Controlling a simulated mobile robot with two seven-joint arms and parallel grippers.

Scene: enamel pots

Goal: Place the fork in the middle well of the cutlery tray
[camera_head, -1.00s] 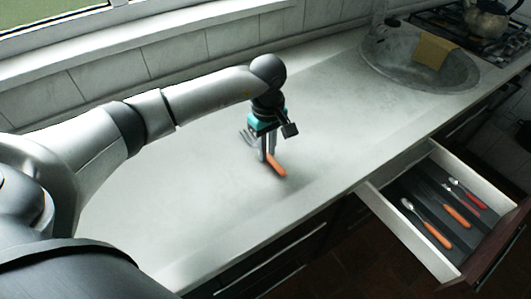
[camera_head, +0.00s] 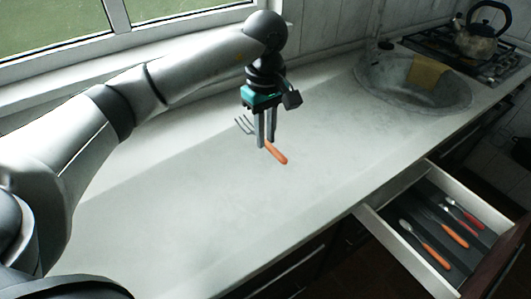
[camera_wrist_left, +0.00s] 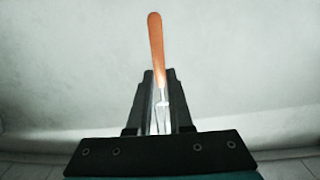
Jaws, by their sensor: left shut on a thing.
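My left gripper (camera_head: 266,143) is shut on a fork (camera_head: 277,152) and holds it above the counter. The fork's orange handle points to the right and toward the front, and its metal tines stick out to the left. In the left wrist view, the orange handle (camera_wrist_left: 156,45) extends beyond the fingers, and the metal neck lies between them. The dark cutlery tray (camera_head: 422,210) sits in the open drawer at the lower right. It holds several pieces with orange or red handles. Its well dividers are hard to make out. My right gripper is not in view.
The open drawer (camera_head: 391,246) juts out from below the counter's front edge. A round sink (camera_head: 385,80) with a yellowish cloth (camera_head: 427,73) is at the back right, near a stove with a kettle (camera_head: 482,38). The pale counter (camera_head: 180,220) is mostly clear.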

